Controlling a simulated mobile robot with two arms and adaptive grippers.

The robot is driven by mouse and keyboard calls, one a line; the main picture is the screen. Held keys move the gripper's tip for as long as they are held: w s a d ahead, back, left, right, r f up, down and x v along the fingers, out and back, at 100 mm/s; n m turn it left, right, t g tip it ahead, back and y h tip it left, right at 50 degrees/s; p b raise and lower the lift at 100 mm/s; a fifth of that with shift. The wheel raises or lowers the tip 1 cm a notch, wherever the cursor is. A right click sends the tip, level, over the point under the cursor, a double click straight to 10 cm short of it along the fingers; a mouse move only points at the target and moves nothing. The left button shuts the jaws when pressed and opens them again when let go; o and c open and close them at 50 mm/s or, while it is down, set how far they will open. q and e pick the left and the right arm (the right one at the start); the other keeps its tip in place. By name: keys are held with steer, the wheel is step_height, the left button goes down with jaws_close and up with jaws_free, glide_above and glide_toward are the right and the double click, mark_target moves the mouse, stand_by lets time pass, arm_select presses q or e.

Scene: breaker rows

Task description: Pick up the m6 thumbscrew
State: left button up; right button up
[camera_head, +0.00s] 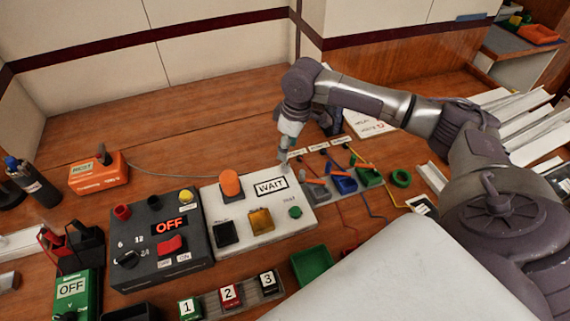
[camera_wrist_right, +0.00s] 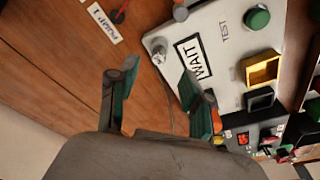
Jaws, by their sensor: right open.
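A small grey metal knob, which looks like the m6 thumbscrew (camera_wrist_right: 158,48), is at the corner of the white WAIT panel (camera_wrist_right: 225,30) in the right wrist view. My right gripper (camera_wrist_right: 158,68) is open, with its two teal-lined fingers apart and the knob just beyond the gap between their tips. Nothing is held. In the head view my right gripper (camera_head: 286,152) points down by the back right corner of the WAIT panel (camera_head: 212,195). The thumbscrew is too small or covered to make out there. My left gripper is not in view.
The WAIT panel carries an orange knob (camera_head: 230,183) and a yellow block (camera_head: 261,220). A dark OFF box (camera_head: 150,265) stands to its left. A blue holder (camera_head: 344,184) and a green holder (camera_head: 369,176) are at right. The wood behind the panel is mostly clear.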

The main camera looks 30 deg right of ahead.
mark_target(285, 164)
steer(key=f, duration=0.5)
steer(key=shift+w+f, duration=0.15)
steer(key=shift+w, duration=0.25)
jaws_close()
